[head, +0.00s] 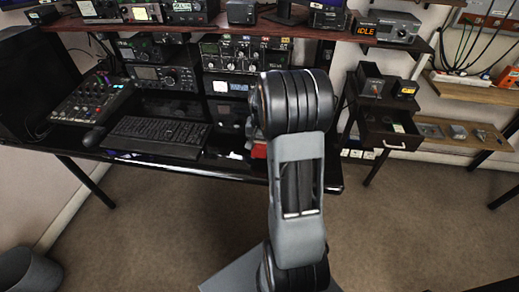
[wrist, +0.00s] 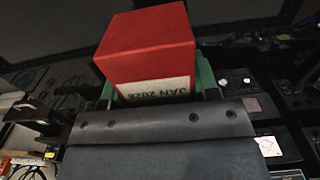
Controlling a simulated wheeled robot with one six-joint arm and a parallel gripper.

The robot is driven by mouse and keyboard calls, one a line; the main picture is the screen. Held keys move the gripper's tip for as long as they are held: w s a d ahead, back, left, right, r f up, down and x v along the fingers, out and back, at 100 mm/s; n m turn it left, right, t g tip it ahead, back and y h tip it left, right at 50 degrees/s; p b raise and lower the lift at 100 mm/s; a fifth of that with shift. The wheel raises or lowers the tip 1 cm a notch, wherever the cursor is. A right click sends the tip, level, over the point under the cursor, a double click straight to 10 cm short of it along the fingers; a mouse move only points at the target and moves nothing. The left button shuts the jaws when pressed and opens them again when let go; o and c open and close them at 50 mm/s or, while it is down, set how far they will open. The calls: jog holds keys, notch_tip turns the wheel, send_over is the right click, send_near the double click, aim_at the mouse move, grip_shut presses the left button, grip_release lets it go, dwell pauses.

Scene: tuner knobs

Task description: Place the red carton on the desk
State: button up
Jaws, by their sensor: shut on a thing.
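The red carton (wrist: 145,50) is a box with a pale label reading "JAN 2026". In the wrist view it sits between the green-padded fingers of my gripper (wrist: 155,85), which is shut on it. In the head view only a sliver of red (head: 259,151) shows beside my arm, over the right part of the desk; my arm hides the gripper there. The desk (head: 225,165) has a glossy black top. I cannot tell whether the carton touches the desk.
A keyboard (head: 157,136) and a mixer (head: 88,102) occupy the desk's left and middle. Radios (head: 165,77) stack along its back under a shelf (head: 220,30). A small cabinet with an open drawer (head: 392,135) stands right of the desk. Bare desk shows right of the keyboard.

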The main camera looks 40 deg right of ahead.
jog(key=shift+w+a+f, duration=0.1)
jog(key=shift+w+f, duration=0.05)
jog(key=shift+f, duration=0.8)
jog(key=shift+w+a+f, duration=0.1)
jog(key=shift+f, duration=0.8)
jog(key=shift+f+b, duration=0.15)
jog(key=shift+b, duration=0.15)
jog(key=o, duration=1)
